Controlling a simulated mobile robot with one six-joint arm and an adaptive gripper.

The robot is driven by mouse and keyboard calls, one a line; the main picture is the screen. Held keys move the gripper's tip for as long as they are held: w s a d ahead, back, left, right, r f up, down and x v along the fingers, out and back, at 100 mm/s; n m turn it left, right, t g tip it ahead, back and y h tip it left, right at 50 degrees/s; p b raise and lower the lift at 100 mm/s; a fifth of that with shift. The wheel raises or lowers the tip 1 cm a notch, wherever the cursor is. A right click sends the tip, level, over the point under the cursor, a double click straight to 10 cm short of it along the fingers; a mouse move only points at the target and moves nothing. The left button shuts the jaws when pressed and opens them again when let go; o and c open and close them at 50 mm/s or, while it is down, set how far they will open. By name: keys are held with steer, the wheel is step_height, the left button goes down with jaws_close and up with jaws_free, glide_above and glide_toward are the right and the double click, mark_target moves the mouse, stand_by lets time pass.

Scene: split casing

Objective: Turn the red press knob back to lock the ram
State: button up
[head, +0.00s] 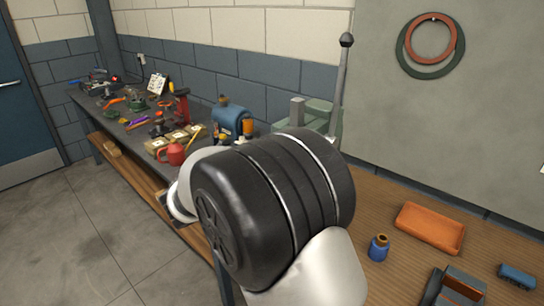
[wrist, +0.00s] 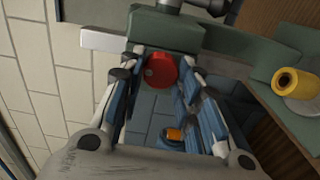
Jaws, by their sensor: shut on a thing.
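The red press knob (wrist: 160,70) sits between the fingertips of my gripper (wrist: 157,72) in the wrist view. The gripper is shut on it. The knob is on the green press (wrist: 165,32), whose body fills the top of that view. In the head view the green press (head: 318,112) stands behind my arm, with its long grey lever (head: 341,85) pointing up. My arm's black joint hides the knob and the gripper there. The ram cannot be made out clearly in either view.
A yellow roll (wrist: 290,82) lies right of the press. In the head view, an orange tray (head: 430,228) and a blue jar (head: 378,249) stand on the wooden bench at right. A red mug (head: 172,154) and several tools crowd the dark bench at left. The floor is clear.

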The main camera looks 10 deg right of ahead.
steer(key=o, duration=1.1)
steer(key=v, duration=1.2)
